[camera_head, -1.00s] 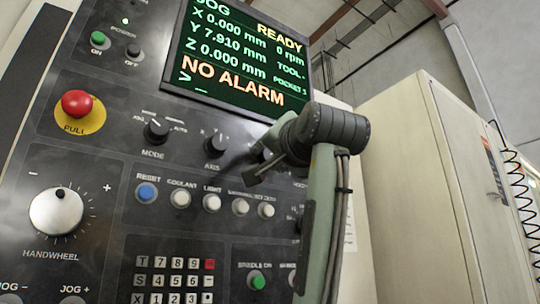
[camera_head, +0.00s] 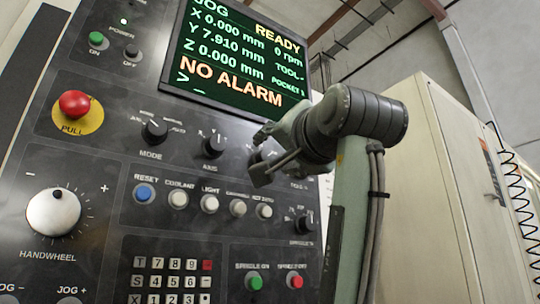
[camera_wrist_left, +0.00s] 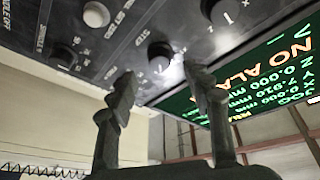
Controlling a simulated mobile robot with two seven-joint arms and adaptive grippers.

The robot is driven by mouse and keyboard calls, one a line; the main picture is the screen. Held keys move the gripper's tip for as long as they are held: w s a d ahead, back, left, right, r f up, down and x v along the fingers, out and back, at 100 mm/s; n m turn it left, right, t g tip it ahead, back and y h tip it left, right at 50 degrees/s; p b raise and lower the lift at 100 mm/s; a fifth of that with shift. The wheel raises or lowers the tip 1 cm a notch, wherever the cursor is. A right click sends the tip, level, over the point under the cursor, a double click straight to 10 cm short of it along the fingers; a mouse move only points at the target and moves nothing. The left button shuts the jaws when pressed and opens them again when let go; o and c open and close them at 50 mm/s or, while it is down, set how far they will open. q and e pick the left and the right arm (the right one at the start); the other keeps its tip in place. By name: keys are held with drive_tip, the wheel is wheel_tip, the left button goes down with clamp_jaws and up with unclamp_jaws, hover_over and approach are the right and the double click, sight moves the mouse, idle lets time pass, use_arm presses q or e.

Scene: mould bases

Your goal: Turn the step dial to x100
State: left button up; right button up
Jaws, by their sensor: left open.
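My left gripper (camera_head: 261,157) is open in front of the machine's dark control panel, its fingers pointing at the panel. The step dial (camera_head: 259,156) is a black knob right of the axis dial, mostly hidden behind my fingers in the head view. In the left wrist view, a black dial (camera_wrist_left: 160,56) with a light pointer mark and "STEP" lettering beside it shows beyond and between my two open fingers (camera_wrist_left: 163,88). The fingers look apart from it. The setting it points to is too small to read. My right gripper is not in view.
The mode dial (camera_head: 154,131) and axis dial (camera_head: 213,146) sit left of the step dial. A row of buttons, including blue reset (camera_head: 145,193), lies below. The screen (camera_head: 240,55) stands above. A spindle dial (camera_head: 303,224) is lower right. A pale cabinet (camera_head: 440,200) stands at right.

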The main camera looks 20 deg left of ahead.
use_arm(q)
drive_tip(key=v, duration=0.6)
drive_tip(key=shift+s, duration=0.2)
drive_tip(key=shift+d, duration=0.1)
